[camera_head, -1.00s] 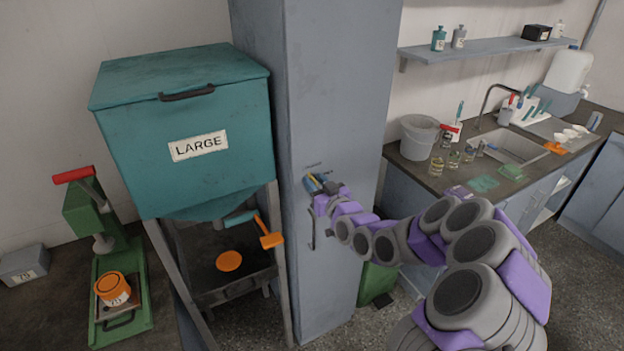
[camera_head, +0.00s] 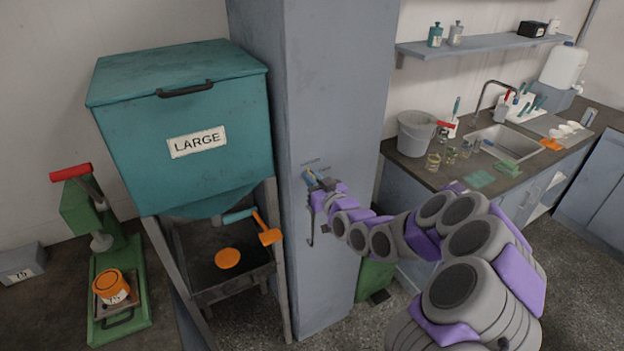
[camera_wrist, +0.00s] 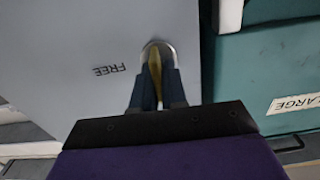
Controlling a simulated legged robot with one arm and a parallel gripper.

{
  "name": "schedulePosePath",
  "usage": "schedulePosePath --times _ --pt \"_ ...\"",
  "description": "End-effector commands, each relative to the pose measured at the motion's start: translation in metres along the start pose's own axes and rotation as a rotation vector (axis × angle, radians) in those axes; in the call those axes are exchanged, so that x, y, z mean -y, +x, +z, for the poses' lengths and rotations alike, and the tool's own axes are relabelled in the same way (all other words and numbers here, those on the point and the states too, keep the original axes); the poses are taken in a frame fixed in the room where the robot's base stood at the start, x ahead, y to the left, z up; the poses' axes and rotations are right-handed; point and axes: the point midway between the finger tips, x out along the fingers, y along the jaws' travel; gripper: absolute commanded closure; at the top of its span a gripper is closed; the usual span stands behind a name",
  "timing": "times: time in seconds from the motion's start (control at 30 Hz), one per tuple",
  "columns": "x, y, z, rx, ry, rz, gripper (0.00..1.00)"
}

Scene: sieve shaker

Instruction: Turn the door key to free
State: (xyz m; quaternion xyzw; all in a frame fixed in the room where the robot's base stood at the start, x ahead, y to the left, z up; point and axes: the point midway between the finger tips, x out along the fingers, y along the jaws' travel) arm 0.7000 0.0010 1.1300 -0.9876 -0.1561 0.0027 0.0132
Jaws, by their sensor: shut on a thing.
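The tall grey cabinet (camera_head: 335,110) stands in the middle of the head view, and its narrow door face is in front of my gripper. My gripper (camera_head: 312,181) is at the door's key spot, above the dark door handle (camera_head: 311,236). In the wrist view my gripper (camera_wrist: 157,85) is shut on the key (camera_wrist: 154,70), a brassy piece between the fingers with a rounded silvery metal part around its far end. The word FREE (camera_wrist: 109,70) is printed on the door beside it, upside down in this view. The fingers hide much of the key.
A teal hopper labelled LARGE (camera_head: 185,125) stands close left of the cabinet. A green press (camera_head: 105,260) with an orange tin is farther left. The sink counter (camera_head: 410,172) with a bucket and glassware is to the right. Open floor shows at the bottom.

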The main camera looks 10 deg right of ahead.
Motion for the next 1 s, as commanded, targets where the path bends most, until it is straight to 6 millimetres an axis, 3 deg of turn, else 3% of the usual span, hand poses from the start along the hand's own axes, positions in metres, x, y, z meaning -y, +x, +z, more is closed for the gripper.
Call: schedulePosePath --times 0.27,1.0 --pt "-0.0017 -0.0003 0.0005 0.002 0.150 0.000 1.00" --pt "-0.0087 -0.0001 0.0045 0.003 0.843 0.001 1.00"
